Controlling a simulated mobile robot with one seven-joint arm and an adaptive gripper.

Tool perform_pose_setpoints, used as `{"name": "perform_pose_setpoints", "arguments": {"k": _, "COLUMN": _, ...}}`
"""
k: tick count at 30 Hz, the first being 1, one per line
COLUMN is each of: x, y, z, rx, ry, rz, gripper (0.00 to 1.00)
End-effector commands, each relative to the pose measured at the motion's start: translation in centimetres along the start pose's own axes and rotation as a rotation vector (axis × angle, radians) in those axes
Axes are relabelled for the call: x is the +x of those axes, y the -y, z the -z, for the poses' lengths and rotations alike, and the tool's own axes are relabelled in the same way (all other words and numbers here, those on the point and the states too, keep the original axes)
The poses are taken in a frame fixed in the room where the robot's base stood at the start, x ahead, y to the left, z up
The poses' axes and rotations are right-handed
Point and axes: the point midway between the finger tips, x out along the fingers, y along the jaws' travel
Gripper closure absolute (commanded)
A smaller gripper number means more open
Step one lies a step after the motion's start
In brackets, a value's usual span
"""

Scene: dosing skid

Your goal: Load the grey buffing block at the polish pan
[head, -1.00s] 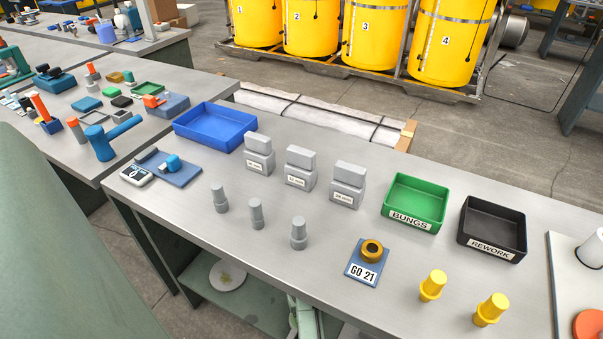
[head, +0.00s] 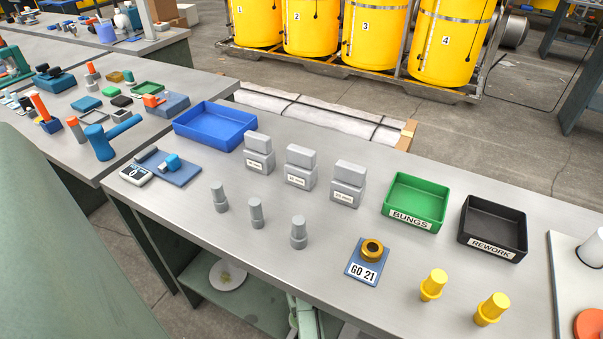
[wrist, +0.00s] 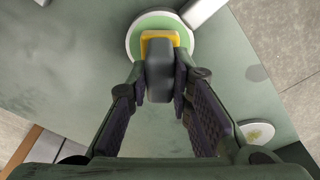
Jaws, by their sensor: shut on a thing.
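In the wrist view, my gripper (wrist: 165,88) is shut on a dark grey block (wrist: 160,72), which I take for the grey buffing block. A yellow piece (wrist: 150,37) shows at the block's far end; I cannot tell whether it is part of the block. Beyond it lies a round green disc with a white rim (wrist: 133,38), partly hidden by the block; I cannot tell whether they touch. A white round pan with a yellowish smear (wrist: 258,133) lies right of my gripper; a similar one shows under the bench in the head view (head: 228,276). Which one is the polish pan is unclear.
A white cylinder (wrist: 203,10) stands close beside the green disc. In the head view, the bench top holds a blue tray (head: 215,140), a green bungs tray (head: 410,218), a black rework tray (head: 492,243), grey blocks, grey pegs and yellow plugs (head: 433,283).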

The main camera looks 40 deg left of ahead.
Motion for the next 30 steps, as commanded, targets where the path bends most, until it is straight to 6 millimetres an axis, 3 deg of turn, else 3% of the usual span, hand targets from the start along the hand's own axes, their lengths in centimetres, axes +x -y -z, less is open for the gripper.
{"name": "perform_pose_setpoints", "arguments": {"k": 30, "x": 0.7, "y": -0.01, "z": -0.08, "rx": 0.0, "ry": 0.0, "rz": 0.0, "gripper": 1.0}}
